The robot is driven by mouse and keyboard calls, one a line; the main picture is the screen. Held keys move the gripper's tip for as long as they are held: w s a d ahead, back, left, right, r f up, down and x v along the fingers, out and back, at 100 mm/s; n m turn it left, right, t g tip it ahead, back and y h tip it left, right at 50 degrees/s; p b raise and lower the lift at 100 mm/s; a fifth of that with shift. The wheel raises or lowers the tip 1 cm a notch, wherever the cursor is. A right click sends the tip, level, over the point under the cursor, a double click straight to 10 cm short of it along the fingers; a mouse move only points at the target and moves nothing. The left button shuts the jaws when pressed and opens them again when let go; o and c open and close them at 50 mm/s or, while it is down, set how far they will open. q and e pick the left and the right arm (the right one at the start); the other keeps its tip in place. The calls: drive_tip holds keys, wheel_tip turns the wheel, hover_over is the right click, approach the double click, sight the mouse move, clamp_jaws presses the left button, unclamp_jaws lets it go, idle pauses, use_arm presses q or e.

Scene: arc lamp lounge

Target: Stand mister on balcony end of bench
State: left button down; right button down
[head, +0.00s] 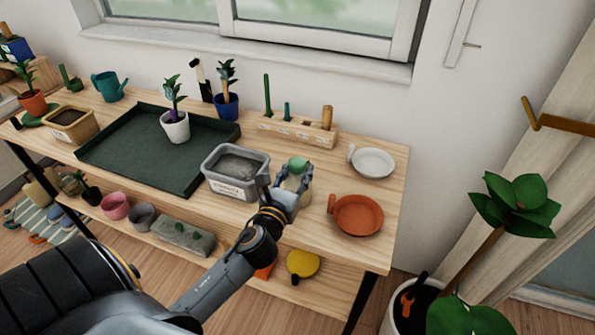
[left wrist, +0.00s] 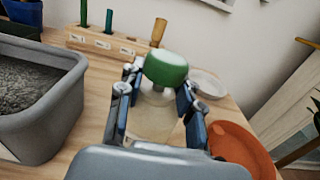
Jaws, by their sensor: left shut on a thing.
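The mister (head: 298,164) has a green top and a pale, see-through body. My left gripper (head: 291,186) is shut on its body, over the wooden bench (head: 318,221). In the left wrist view the mister (left wrist: 164,72) stands upright between the two fingers. I cannot tell whether its base touches the bench top. My right gripper is not in view.
A grey tub of soil (head: 236,187) stands just left of the mister. A terracotta saucer (head: 358,215) and a white saucer (head: 373,162) lie to its right, by the bench's right end. A wooden tool block (head: 299,131) stands behind. Bare wood lies between them.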

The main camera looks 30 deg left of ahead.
use_arm(q)
drive_tip(key=c, duration=0.9)
unclamp_jaws()
drive_tip(key=shift+r, duration=0.15)
drive_tip(key=shift+s+d+f, duration=0.1)
drive_tip(key=shift+s+f, duration=0.1)
drive_tip(key=shift+s, duration=0.15)
drive_tip(key=b+v, duration=0.2)
drive_tip(key=v, duration=0.9)
drive_tip(key=shift+s+r, duration=0.15)
drive_tip(key=shift+s, duration=0.05)
drive_tip(key=shift+d, duration=0.1)
